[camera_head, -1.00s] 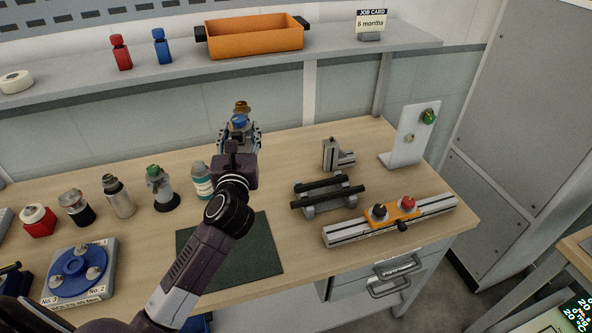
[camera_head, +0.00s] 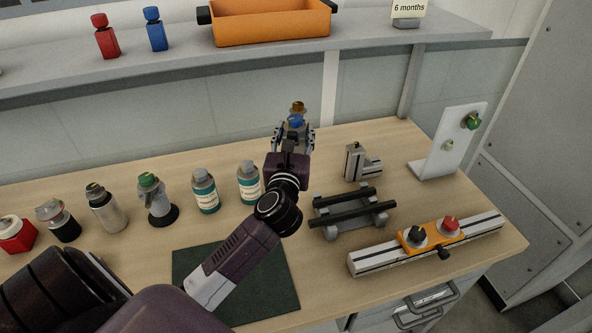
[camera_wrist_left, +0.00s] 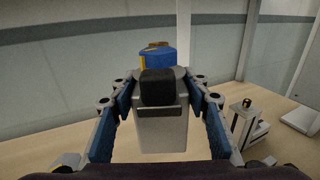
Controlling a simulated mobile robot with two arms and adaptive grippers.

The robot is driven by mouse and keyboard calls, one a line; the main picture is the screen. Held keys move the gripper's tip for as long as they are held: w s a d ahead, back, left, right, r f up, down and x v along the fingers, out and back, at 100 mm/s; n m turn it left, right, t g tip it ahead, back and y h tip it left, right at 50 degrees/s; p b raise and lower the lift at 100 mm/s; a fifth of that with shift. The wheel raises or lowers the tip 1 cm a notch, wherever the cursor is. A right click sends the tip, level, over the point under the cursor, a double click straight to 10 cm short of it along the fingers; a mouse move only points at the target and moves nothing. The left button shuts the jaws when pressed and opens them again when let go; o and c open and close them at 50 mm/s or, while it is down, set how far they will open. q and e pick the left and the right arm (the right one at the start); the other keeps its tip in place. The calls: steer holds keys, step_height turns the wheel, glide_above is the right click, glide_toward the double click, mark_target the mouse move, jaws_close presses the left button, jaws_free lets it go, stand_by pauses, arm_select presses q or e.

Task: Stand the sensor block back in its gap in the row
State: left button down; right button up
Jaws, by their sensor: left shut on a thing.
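My left gripper (camera_head: 293,139) is shut on a grey block with a blue upper part and a brass top, which I take to be the sensor block (camera_head: 296,122). In the left wrist view the block (camera_wrist_left: 160,128) is upright between the blue finger pads, with a black cap facing me. I cannot tell whether its base touches the bench. The row (camera_head: 157,199) runs along the bench to the left, ending in two teal bottles (camera_head: 249,182). The gripper is right of and beyond the nearest bottle. My right gripper is not in view.
A grey L-shaped fixture (camera_head: 362,164) stands right of the gripper. A black-barred cradle (camera_head: 350,211) and a rail with an orange carriage (camera_head: 430,236) are nearer. A white upright plate (camera_head: 440,150) is at far right. A shelf (camera_head: 400,41) with an orange bin (camera_head: 270,22) overhangs behind.

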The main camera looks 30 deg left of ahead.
arm_select(q)
step_height(320, 180, down, 7)
steer(key=shift+w+f+b, duration=0.1)
steer(key=shift+w+b, duration=0.05)
steer(key=shift+b, duration=0.45)
step_height(320, 180, down, 4)
steer(key=shift+a+b, duration=0.1)
steer(key=shift+b, duration=0.4)
steer(key=shift+f, duration=0.25)
steer(key=shift+f, duration=0.2)
steer(key=c, duration=1.1)
jaws_free()
